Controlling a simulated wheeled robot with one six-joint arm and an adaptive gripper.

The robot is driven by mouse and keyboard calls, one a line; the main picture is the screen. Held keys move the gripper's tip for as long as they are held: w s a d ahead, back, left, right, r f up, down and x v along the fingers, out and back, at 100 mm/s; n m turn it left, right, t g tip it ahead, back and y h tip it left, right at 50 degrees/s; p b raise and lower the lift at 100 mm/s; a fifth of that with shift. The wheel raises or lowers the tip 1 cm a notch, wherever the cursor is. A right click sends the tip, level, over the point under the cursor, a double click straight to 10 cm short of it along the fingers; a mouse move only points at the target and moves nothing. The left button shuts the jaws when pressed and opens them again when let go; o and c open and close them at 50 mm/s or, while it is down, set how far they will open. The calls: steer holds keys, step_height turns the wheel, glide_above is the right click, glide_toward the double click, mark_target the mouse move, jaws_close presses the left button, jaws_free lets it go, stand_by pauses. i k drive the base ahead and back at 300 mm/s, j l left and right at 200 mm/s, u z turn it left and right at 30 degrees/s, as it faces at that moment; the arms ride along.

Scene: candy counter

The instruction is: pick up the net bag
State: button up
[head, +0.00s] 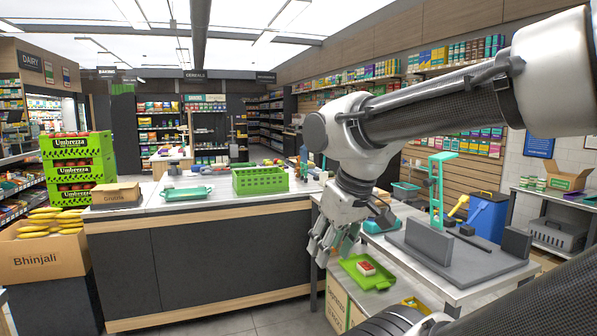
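I cannot pick out a net bag for certain in the head view. My gripper (330,250) hangs pointing down at the end of my arm, in the middle right of the view. Its fingers look spread apart, with teal showing by the right finger, and I see nothing held between them. It is in front of the counter's right end, above and left of a green tray (348,262) on a lower surface. A small red and white item (366,268) lies in that tray. My arm hides part of the area behind.
The long counter (215,215) carries a green crate (260,181), a teal tray (187,193) and a cardboard box (115,193). At right, a table holds a dark grey fixture (445,250) and a green stand (437,185). A blue bin (487,215) stands behind it.

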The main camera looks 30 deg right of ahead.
mark_target(297, 169)
steer(key=k+l+z, duration=0.1)
steer(key=z, duration=2.9)
steer(key=i+l+z, duration=0.2)
steer(key=l, duration=0.2)
steer(key=i+l+z, duration=0.2)
steer(key=l, duration=0.25)
steer(key=l+z, duration=0.2)
steer(key=l, duration=0.2)
steer(key=i+l+z, duration=0.2)
steer(key=i+l+u, duration=0.25)
steer(key=i, duration=0.25)
steer(key=i+l+u, duration=0.25)
steer(key=i, duration=0.25)
steer(key=i+j+u, duration=0.1)
steer(key=i+u, duration=0.3)
steer(key=i, duration=0.5)
steer(key=i+l+u, duration=0.15)
steer(key=i+u, duration=0.25)
steer(key=i, duration=0.5)
steer(key=i+u, duration=0.3)
steer(key=i, duration=0.25)
steer(key=i+l+u, duration=0.15)
steer(key=i+u, duration=0.15)
steer(key=i, duration=0.3)
steer(key=i+j+u, duration=0.15)
steer(key=i+u, duration=1.3)
steer(key=i, duration=1.7)
